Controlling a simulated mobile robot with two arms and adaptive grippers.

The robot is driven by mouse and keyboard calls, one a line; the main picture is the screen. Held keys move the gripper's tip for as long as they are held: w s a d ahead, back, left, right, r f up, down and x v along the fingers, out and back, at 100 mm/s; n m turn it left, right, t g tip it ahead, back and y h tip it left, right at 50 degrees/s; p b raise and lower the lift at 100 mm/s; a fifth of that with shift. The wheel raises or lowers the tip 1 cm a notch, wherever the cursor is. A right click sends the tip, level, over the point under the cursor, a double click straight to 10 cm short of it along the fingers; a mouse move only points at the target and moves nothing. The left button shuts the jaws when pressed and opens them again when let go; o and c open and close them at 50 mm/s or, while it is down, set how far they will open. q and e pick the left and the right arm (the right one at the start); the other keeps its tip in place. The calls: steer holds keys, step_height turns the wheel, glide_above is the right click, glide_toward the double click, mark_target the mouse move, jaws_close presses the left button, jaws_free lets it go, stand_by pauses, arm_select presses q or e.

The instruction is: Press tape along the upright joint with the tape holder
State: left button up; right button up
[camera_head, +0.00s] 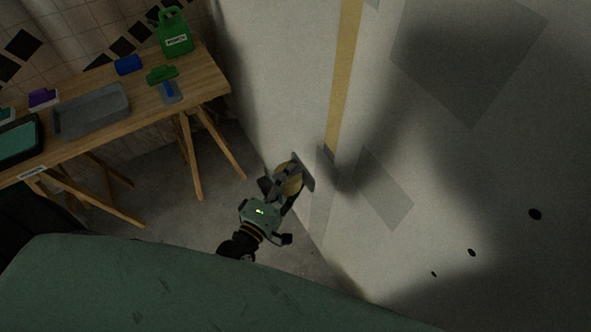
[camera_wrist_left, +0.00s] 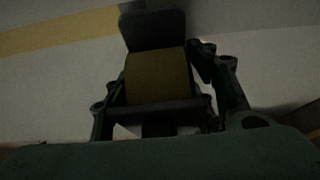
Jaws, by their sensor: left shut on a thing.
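My left gripper (camera_head: 274,198) is shut on the tape holder (camera_head: 304,172), which carries a yellow-tan roll. The holder also shows in the left wrist view (camera_wrist_left: 153,30), with its dark plate up against the pale wall and the roll below it between my fingers. A yellow tape strip (camera_head: 345,75) runs down the upright joint on the wall (camera_head: 290,75) and ends close to the holder's plate. Below that, a grey joint strip (camera_head: 319,217) shows bare. I cannot tell if the plate touches the wall. My right gripper is in neither view.
A wooden trestle table (camera_head: 215,82) stands at the left with a grey tray (camera_head: 92,112), a green jug (camera_head: 174,35), a blue roll (camera_head: 128,65) and several small items. Grey patches and dark holes mark the wall. Bare floor (camera_head: 185,215) lies between table and wall.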

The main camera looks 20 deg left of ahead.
mark_target(304, 176)
arm_select(q)
steer(key=w+d, duration=0.1)
steer(key=w, duration=0.1)
steer(key=w+d, duration=0.2)
steer(key=shift+w+d+b, duration=0.2)
steer(key=shift+w+b, duration=0.05)
steer(key=shift+b, duration=0.15)
steer(key=o, duration=0.9)
steer(key=shift+w+d, duration=0.25)
steer(key=shift+s+a, duration=0.1)
steer(key=c, duration=0.6)
steer(key=shift+c, duration=0.2)
